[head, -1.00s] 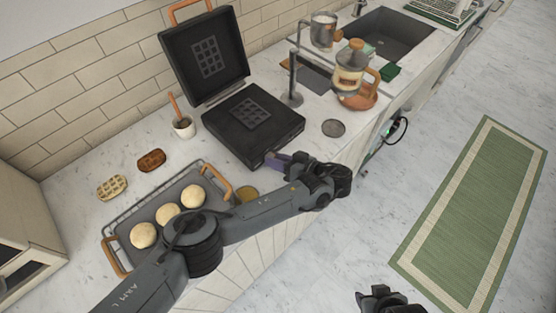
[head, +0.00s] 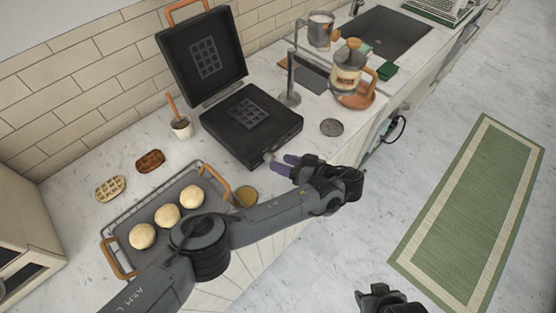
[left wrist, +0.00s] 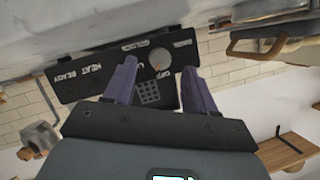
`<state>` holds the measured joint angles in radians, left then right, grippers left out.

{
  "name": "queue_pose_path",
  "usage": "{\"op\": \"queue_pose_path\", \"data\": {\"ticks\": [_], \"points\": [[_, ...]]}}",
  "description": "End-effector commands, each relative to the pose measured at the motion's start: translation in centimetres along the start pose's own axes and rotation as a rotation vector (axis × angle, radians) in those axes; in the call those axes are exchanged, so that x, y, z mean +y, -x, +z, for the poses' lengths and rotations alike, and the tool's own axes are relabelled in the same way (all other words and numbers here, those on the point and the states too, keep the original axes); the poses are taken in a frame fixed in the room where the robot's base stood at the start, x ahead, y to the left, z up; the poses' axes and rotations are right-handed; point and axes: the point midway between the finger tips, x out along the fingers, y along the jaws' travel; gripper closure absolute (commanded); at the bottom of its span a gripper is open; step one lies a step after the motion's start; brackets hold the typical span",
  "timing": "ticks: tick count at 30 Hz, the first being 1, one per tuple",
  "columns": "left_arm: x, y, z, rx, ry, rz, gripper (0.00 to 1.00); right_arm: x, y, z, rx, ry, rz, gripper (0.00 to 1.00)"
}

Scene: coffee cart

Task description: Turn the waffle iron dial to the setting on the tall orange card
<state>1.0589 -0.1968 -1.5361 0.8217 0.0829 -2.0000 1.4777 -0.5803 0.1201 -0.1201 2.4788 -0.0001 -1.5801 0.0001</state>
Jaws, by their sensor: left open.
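The black waffle iron (head: 262,122) stands open on the counter, its lid raised at the back. Its front panel (left wrist: 88,77) shows upside down in the left wrist view, with printed words including HEAT and READY. The round grey dial (left wrist: 159,54) sits on that panel. My left gripper (head: 279,163) is open in front of the panel. In the left wrist view its two purple fingers (left wrist: 159,66) stand on either side of the dial; contact cannot be told. My right gripper (head: 385,299) is low in the head view, jaws unclear. I cannot make out a tall orange card.
A round dark coaster (head: 331,127) and a coffee press (head: 349,75) are to the right.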

Motion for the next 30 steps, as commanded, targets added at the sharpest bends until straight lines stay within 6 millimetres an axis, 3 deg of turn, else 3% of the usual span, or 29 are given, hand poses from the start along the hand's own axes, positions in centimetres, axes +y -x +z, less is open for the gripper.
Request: {"op": "queue_pose_path", "data": {"ticks": [6, 12, 30], "points": [[-0.2, 4.2, -0.4, 0.001, -0.001, 0.001, 0.44, 0.1, 2.2, -0.7, 0.001, 0.0, 0.0, 0.57], [-0.1, 6.6, -0.2, 0.0, -0.001, 0.0, 0.44, 0.1, 2.9, -1.0, 0.003, 0.0, 0.001, 0.57], [-0.1, 7.5, -0.1, 0.0, 0.021, -0.001, 0.44, 0.1, 3.0, -1.0, 0.001, 0.001, 0.0, 0.57]]}}
